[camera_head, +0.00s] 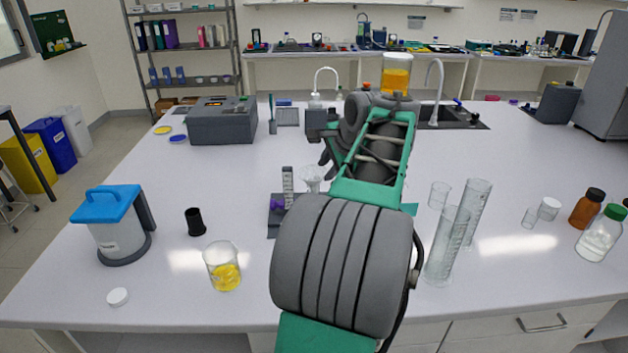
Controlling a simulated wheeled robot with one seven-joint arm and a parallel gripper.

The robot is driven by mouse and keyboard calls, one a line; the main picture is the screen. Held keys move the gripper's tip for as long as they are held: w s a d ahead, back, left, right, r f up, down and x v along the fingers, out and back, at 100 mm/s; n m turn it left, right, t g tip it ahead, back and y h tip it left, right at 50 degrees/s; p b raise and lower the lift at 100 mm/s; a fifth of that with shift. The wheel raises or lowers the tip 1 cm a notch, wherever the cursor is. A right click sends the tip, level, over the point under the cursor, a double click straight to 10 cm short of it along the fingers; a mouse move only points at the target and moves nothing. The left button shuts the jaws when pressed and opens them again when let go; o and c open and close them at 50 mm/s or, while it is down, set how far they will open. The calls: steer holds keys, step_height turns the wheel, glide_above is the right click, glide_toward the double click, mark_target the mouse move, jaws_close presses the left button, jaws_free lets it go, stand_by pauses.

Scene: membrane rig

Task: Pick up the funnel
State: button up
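A clear, pale funnel (312,174) stands near the middle of the white bench, just left of my arm. Its wide mouth faces up and its lower part is partly hidden behind my arm. It seems to be at a small dark base (275,218) that has an upright grey piece (288,186) and a purple part on it. My gripper (325,160) shows as dark parts just above and beyond the funnel, left of my green forearm. My arm hides most of it, so I cannot tell whether its fingers are open or touch the funnel.
A beaker with yellow contents (224,268), a black cup (195,222) and a blue-lidded container (110,225) stand left. Tall glass cylinders (470,212) and a small beaker (439,194) stand close right of my arm. Bottles (600,235) are far right. The bench's left middle is clear.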

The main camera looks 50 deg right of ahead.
mark_target(319, 180)
steer(key=p+x, duration=0.1)
steer(key=x, duration=0.6)
steer(key=shift+w, duration=0.15)
steer(key=shift+f, duration=0.15)
jaws_close()
steer(key=shift+a, duration=0.1)
